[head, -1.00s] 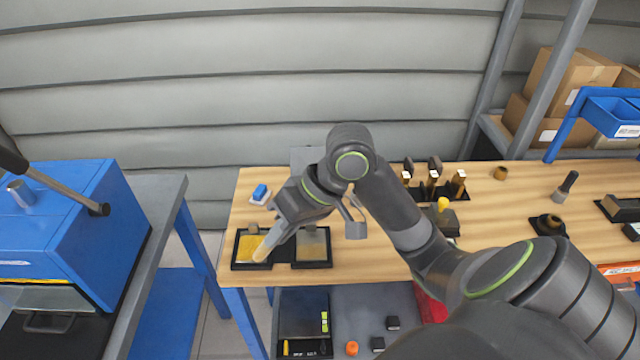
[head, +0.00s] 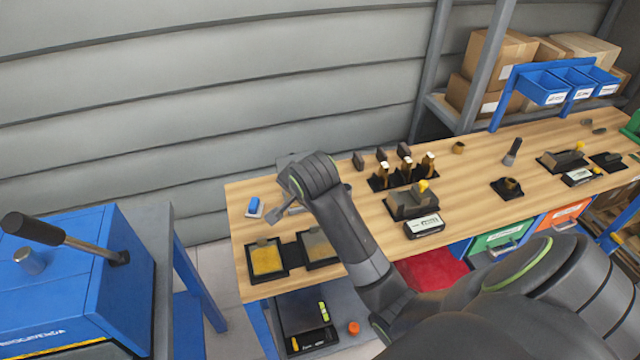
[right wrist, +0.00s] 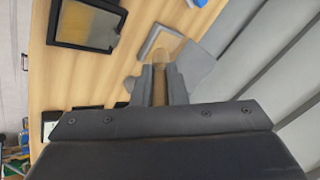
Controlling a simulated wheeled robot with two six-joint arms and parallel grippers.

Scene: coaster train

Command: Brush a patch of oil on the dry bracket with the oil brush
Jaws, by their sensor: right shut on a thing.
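My right gripper (right wrist: 163,85) is shut on a slim brown handle (right wrist: 160,88), which I take to be the oil brush. Its pale, see-through end points away over the bench in the right wrist view. In the head view the right gripper (head: 287,192) is above the back left of the bench, and the brush is not clear there. A black tray with a yellow surface (head: 267,260) sits at the front left corner. I cannot tell which piece is the dry bracket. My left gripper is not in view.
Several upright brass pieces (head: 405,168) stand mid-bench behind a grey block with a yellow knob (head: 410,203). A blue block (head: 254,206) lies at the left edge. A blue machine with a lever (head: 75,280) stands left. Bare wood lies between the trays and mid-bench.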

